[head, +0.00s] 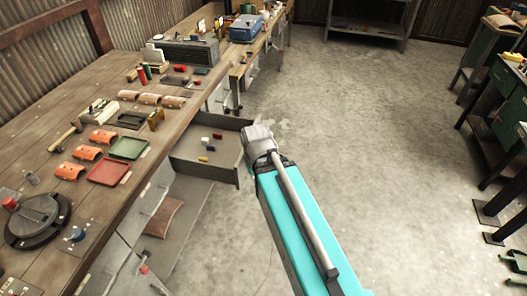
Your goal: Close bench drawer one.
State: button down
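A grey bench drawer (196,166) stands pulled out from the long wooden workbench (58,130), at the middle left of the head view. A few small items, one yellow, one red and one dark, lie inside it. No label shows, so I cannot tell whether it is drawer one. My turquoise arm reaches up from the bottom, and its grey end (260,140) is by the drawer's outer right front corner. My gripper's fingers are hidden or too small to make out. I cannot tell whether it touches the drawer front.
The benchtop holds red and green trays (109,173), orange curved pieces, a hammer and a dark round device (38,217). Below the open drawer are grey cabinet fronts and a brown cushion-like thing (163,216). Concrete floor (340,120) is clear to the right. Green benches (500,110) stand far right.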

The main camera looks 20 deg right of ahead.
aim_at(227, 166)
jog(key=u, duration=0.1)
jog(key=k, duration=1.2)
jog(key=z, duration=0.6)
jog(key=i, duration=1)
jog(key=u, duration=0.05)
